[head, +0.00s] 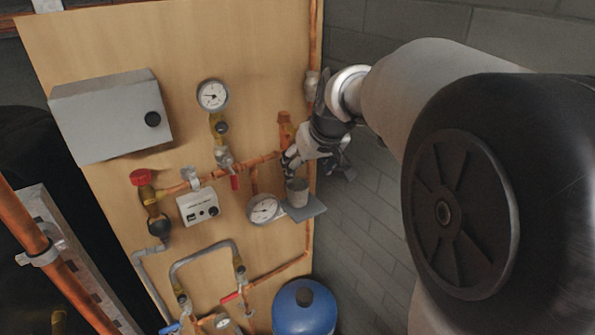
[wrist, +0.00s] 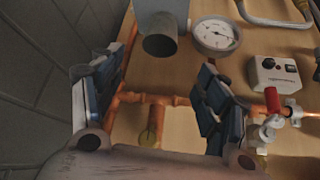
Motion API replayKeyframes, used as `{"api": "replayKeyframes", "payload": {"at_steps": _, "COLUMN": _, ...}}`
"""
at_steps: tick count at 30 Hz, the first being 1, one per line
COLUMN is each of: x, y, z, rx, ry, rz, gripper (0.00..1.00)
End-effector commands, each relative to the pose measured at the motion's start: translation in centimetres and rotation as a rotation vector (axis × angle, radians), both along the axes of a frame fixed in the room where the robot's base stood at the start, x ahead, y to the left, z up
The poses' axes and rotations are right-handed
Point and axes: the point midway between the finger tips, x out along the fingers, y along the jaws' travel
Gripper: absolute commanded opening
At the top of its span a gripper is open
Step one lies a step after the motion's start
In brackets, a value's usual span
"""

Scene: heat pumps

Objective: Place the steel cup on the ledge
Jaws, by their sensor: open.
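The steel cup (head: 297,191) is a small grey cylinder and stands upright on the ledge (head: 314,210), a flat grey shelf at the board's right edge. In the wrist view, the cup (wrist: 160,46) shows at the top centre against the grey ledge (wrist: 160,16), beyond the fingertips. My gripper (head: 313,166) is just above and right of the cup in the head view. In the wrist view, my gripper (wrist: 153,72) has its fingers wide apart, with nothing held between them. The cup's far side and most of its contact with the ledge are hidden.
A round gauge (head: 263,209) sits just left of the ledge. A copper pipe (head: 235,168) with valves crosses the board near my gripper. A white control box (head: 198,207) and a blue tank (head: 304,308) are nearby. The brick wall side is clear.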

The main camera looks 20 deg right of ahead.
Motion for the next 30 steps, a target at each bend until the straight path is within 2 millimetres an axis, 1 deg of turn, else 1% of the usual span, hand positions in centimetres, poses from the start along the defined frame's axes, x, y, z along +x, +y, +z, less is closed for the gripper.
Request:
{"api": "replayKeyframes", "payload": {"at_steps": 2, "x": -0.6, "y": 0.3, "z": 0.5, "rx": 0.000, "ry": 0.000, "rz": 0.002, "gripper": 0.68}}
{"api": "replayKeyframes", "payload": {"at_steps": 5, "x": -2.7, "y": 1.9, "z": 1.1, "rx": 0.003, "ry": 0.011, "rz": 0.012, "gripper": 0.68}}
{"api": "replayKeyframes", "payload": {"at_steps": 8, "x": -6.7, "y": 4.5, "z": 1.6, "rx": 0.008, "ry": 0.031, "rz": 0.027, "gripper": 0.68}}
{"api": "replayKeyframes", "payload": {"at_steps": 10, "x": -10.4, "y": 6.5, "z": 1.6, "rx": 0.013, "ry": 0.050, "rz": 0.037, "gripper": 0.68}}
{"api": "replayKeyframes", "payload": {"at_steps": 11, "x": -12.1, "y": 7.2, "z": 1.4, "rx": 0.013, "ry": 0.059, "rz": 0.041, "gripper": 0.68}}
{"api": "replayKeyframes", "payload": {"at_steps": 12, "x": -14.3, "y": 8.2, "z": 1.0, "rx": 0.014, "ry": 0.073, "rz": 0.046, "gripper": 0.68}}
{"api": "replayKeyframes", "payload": {"at_steps": 13, "x": -16.0, "y": 8.8, "z": 0.8, "rx": 0.013, "ry": 0.081, "rz": 0.050, "gripper": 0.68}}
{"api": "replayKeyframes", "payload": {"at_steps": 15, "x": -19.6, "y": 10.0, "z": -0.2, "rx": 0.014, "ry": 0.101, "rz": 0.055, "gripper": 0.68}}
{"api": "replayKeyframes", "payload": {"at_steps": 18, "x": -24.0, "y": 11.0, "z": -1.8, "rx": 0.011, "ry": 0.128, "rz": 0.058, "gripper": 0.68}}
{"api": "replayKeyframes", "payload": {"at_steps": 21, "x": -27.0, "y": 11.5, "z": -3.2, "rx": 0.007, "ry": 0.146, "rz": 0.060, "gripper": 0.68}}
{"api": "replayKeyframes", "payload": {"at_steps": 25, "x": -29.1, "y": 11.6, "z": -4.4, "rx": 0.003, "ry": 0.159, "rz": 0.058, "gripper": 0.68}}
{"api": "replayKeyframes", "payload": {"at_steps": 30, "x": -29.6, "y": 11.7, "z": -4.7, "rx": 0.003, "ry": 0.164, "rz": 0.056, "gripper": 0.68}}
